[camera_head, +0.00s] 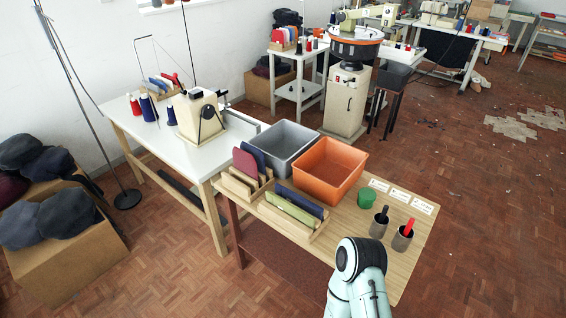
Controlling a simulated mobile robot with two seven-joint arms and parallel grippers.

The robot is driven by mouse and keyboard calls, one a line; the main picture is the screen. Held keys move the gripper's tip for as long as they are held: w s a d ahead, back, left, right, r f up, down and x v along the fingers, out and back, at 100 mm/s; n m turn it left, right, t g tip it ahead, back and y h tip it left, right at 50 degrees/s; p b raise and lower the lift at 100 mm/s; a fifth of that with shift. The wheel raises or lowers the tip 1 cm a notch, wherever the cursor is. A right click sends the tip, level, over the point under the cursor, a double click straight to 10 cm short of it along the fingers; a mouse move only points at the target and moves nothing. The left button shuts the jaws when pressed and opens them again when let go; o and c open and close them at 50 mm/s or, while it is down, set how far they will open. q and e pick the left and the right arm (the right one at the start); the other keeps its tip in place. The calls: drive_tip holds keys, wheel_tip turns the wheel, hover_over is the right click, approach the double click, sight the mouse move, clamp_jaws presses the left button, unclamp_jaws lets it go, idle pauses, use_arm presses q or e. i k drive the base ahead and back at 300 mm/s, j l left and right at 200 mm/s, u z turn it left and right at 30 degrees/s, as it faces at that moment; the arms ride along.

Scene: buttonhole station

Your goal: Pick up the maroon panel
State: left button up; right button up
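The maroon panel (245,163) stands upright, leaning slightly, in a slotted wooden rack (238,190) at the left end of the wooden table. A dark blue panel (254,154) stands in the same rack just behind it. The maroon panel's lower edge is hidden in the rack. One pale arm of mine shows at the bottom, in front of the table and well apart from the panel. Neither of my grippers shows.
A second rack (317,232) holds a green panel (290,206) and a blue panel (301,199). A grey bin (278,134) and an orange bin (328,143) stand behind. A green cup (366,198) and two dark holders (379,227) are to the right. A sewing table (165,142) adjoins at left.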

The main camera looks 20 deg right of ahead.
sight(244, 162)
drive_tip(key=i+j+z, duration=0.1)
drive_tip(key=z, duration=0.35)
drive_tip(key=i+j+z, duration=0.25)
drive_tip(key=z, duration=0.15)
drive_tip(key=i+j+z, duration=0.2)
drive_tip(key=z, duration=0.25)
drive_tip(key=j, duration=0.1)
